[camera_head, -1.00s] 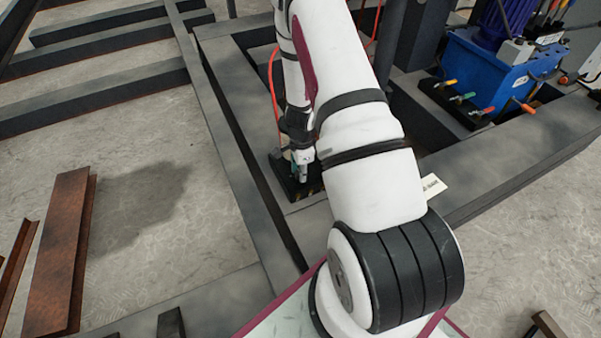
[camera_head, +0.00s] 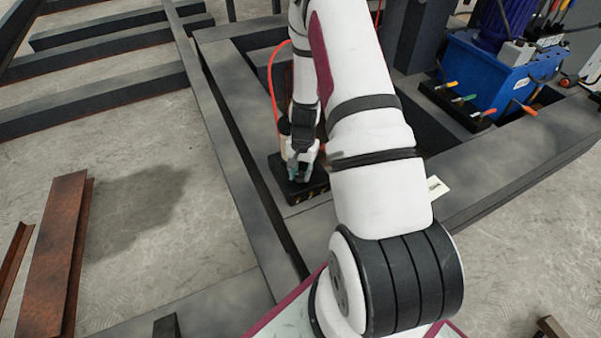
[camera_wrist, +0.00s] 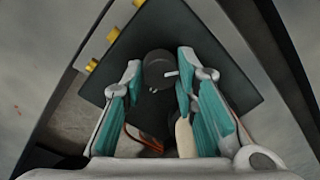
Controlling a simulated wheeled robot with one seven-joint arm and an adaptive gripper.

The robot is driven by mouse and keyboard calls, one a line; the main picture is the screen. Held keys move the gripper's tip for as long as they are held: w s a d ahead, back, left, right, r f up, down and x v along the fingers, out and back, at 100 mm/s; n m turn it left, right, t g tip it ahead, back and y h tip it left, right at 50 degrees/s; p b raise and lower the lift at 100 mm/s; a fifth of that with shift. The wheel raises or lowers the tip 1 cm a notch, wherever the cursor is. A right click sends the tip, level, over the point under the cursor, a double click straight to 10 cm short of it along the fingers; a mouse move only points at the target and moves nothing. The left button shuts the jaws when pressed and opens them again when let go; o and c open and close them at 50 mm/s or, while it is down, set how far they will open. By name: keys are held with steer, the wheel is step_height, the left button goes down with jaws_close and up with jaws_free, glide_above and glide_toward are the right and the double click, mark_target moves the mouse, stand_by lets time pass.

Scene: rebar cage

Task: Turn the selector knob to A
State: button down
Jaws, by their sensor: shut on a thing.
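The selector knob (camera_wrist: 156,64) is a dark round knob with a short white pointer line toward the right in the wrist view. It stands on a dark box (camera_wrist: 215,52), which also shows in the head view (camera_head: 312,188) with yellow marks at its edge. My gripper (camera_wrist: 160,70) has its two teal-padded fingers on either side of the knob, shut on it. In the head view my gripper (camera_head: 300,172) points down over the box and hides the knob. No letter A can be read in either view.
The box sits on a grey steel frame (camera_head: 235,150). A red-orange hose (camera_head: 272,85) rises behind my gripper. A blue power unit (camera_head: 490,75) with coloured levers stands at the upper right. Rusty beams (camera_head: 55,260) lie at the left.

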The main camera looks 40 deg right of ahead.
mark_target(302, 175)
steer(key=shift+a+n, duration=0.1)
steer(key=shift+n, duration=0.5)
steer(key=c, duration=1.3)
jaws_free()
steer(key=r, duration=1.2)
steer(key=shift+s+d, duration=0.25)
